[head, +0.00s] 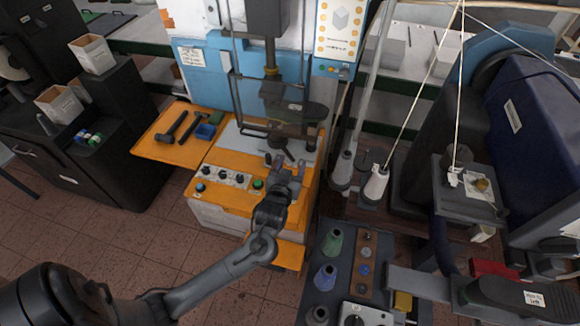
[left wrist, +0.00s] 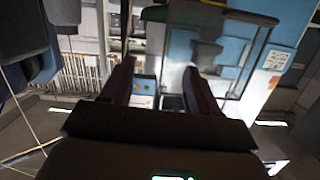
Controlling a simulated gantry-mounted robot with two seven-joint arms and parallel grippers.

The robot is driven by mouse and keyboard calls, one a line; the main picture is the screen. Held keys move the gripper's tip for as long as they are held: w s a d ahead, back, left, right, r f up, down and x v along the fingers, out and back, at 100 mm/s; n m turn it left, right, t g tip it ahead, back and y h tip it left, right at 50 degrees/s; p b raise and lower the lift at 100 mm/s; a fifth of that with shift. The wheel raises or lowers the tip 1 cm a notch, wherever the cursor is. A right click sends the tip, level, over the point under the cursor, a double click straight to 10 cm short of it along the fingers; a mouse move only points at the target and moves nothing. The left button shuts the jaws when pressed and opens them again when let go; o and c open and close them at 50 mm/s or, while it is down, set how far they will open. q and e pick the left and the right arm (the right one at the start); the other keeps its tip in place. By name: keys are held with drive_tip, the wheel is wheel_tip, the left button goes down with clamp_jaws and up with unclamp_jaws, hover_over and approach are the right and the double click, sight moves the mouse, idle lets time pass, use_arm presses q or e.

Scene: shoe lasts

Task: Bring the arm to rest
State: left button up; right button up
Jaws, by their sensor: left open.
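My left arm reaches in from the lower left of the head view. My left gripper (head: 287,168) is over the front of the orange-and-white press machine (head: 222,190), near its row of knobs. The gripper is open, and I see nothing held in it. In the left wrist view its two dark fingers (left wrist: 160,82) stand apart, with part of a machine panel showing between them. A dark shoe-shaped piece (head: 300,112) is at the press, behind the gripper and apart from it. My right gripper is not in view.
An orange side shelf (head: 150,147) holds a hammer and small items. Thread cones (head: 333,242) stand on a dark panel at the lower right. A large blue machine (head: 535,130) with taut threads stands on the right. Tiled floor (head: 110,245) is open at the left.

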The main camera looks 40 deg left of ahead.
use_arm(q)
drive_tip(key=s+d+f+m+g+h, duration=0.25)
drive_tip(key=s+d+f, duration=0.25)
drive_tip(key=s, duration=0.3)
drive_tip(key=s+d+f+m+g+h, duration=0.1)
drive_tip(key=s+d+f+g+h, duration=0.25)
drive_tip(key=s+d, duration=0.4)
drive_tip(key=s+d+r+m+g+h, duration=0.2)
drive_tip(key=s+d+m+g, duration=0.15)
drive_tip(key=s, duration=0.65)
wheel_tip(320, 180, up, 12)
drive_tip(key=g+p, duration=0.1)
drive_tip(key=p, duration=1.2)
wheel_tip(320, 180, down, 74)
drive_tip(key=b, duration=7.3)
drive_tip(key=shift+s+a+r+b, duration=0.25)
drive_tip(key=shift+s+a+b, duration=0.15)
drive_tip(key=shift+s+a, duration=0.05)
